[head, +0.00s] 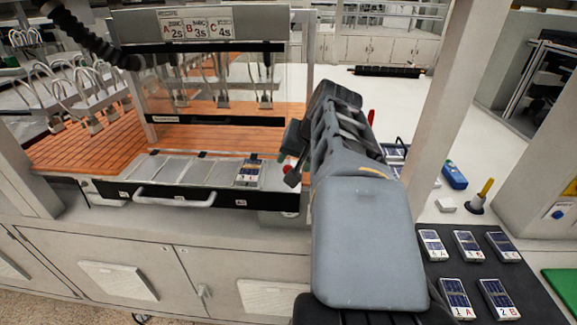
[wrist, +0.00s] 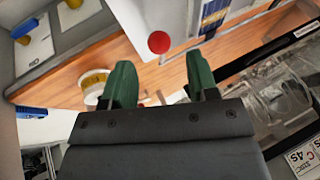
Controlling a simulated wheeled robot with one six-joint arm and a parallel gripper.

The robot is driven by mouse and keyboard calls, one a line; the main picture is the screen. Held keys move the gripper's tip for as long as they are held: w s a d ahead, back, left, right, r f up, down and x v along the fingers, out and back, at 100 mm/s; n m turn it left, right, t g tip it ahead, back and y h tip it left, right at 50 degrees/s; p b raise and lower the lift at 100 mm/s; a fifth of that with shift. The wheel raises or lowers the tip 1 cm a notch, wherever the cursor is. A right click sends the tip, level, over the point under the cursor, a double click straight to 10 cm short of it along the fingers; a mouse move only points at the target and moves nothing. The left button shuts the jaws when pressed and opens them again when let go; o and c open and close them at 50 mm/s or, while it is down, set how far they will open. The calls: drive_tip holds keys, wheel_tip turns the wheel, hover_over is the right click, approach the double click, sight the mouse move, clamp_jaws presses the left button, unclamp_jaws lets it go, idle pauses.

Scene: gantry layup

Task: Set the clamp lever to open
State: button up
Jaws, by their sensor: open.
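The clamp lever shows as a round red knob (wrist: 159,42) in the wrist view, just beyond my fingertips and roughly centred between them. In the head view the red knob (head: 287,187) is small, at the right end of the tray front, just below my gripper (head: 289,157). My gripper's two green fingers (wrist: 159,65) are apart with nothing held between them. The knob appears clear of both fingers. The lever's shaft and base are mostly hidden, so I cannot tell its setting.
A tray with a white handle (head: 174,200) holds a blue-faced card (head: 248,173) near its right end. A clear screen under the A, B, C sign (head: 196,27) stands behind it. A dark mat (head: 478,262) with several cards lies at right. A post (head: 447,100) stands right of my arm.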

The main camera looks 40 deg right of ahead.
sight(290, 167)
drive_tip(key=shift+x, duration=2.15)
